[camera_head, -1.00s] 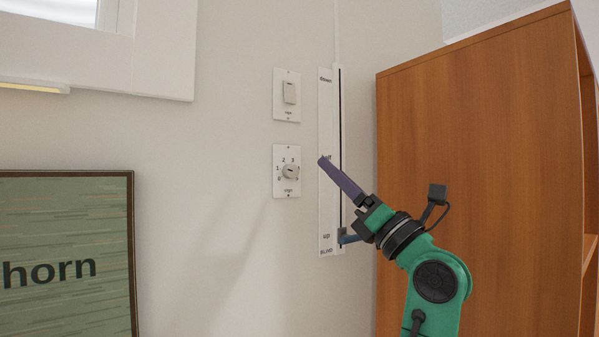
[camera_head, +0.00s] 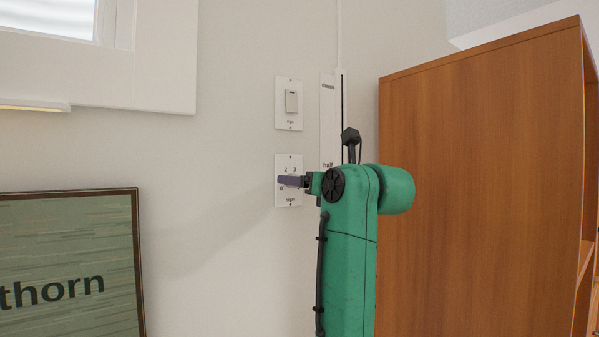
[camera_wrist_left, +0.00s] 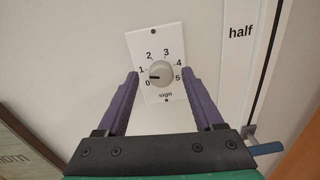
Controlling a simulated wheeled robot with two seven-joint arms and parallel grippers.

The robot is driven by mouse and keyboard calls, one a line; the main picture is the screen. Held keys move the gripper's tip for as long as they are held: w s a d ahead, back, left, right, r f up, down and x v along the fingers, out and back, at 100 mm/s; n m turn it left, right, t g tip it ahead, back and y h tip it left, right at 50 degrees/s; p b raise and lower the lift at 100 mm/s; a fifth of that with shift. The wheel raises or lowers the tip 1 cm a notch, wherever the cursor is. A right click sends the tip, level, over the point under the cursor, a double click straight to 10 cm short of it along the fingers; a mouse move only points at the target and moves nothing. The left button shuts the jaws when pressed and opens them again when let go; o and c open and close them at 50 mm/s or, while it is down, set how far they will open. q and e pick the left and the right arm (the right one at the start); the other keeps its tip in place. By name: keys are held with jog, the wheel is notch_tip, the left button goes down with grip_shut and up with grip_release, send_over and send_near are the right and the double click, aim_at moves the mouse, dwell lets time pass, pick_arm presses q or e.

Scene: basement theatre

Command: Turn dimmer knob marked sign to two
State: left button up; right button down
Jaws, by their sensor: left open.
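The sign dimmer is a white plate with a round knob and the numbers 0 to 5. In the left wrist view the plate (camera_wrist_left: 164,95) is tilted and the silver knob (camera_wrist_left: 162,71) is in clear sight. Its dark mark points left, close to 0. My left gripper (camera_wrist_left: 160,74) is open, with a purple finger on each side of the knob and a gap on both sides. In the head view the gripper (camera_head: 283,181) covers the knob, and the plate (camera_head: 289,200) shows around it. My right gripper is out of view.
A white switch plate (camera_head: 289,104) is just above the dimmer. The blind slider strip (camera_head: 328,110) runs to its right, partly behind my arm, with a blue handle (camera_wrist_left: 266,148). A wooden cabinet (camera_head: 470,190) stands at right, a framed sign (camera_head: 70,265) at lower left.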

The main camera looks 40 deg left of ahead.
pick_arm(q)
jog(key=shift+w+a+f, duration=0.1)
jog(key=shift+w+a, duration=0.05)
jog(key=shift+a, duration=0.05)
jog(key=shift+d, duration=0.1)
grip_shut()
jog(key=shift+m, duration=0.4)
jog(key=shift+m+b, duration=0.5)
jog(key=shift+m, duration=4)
grip_release()
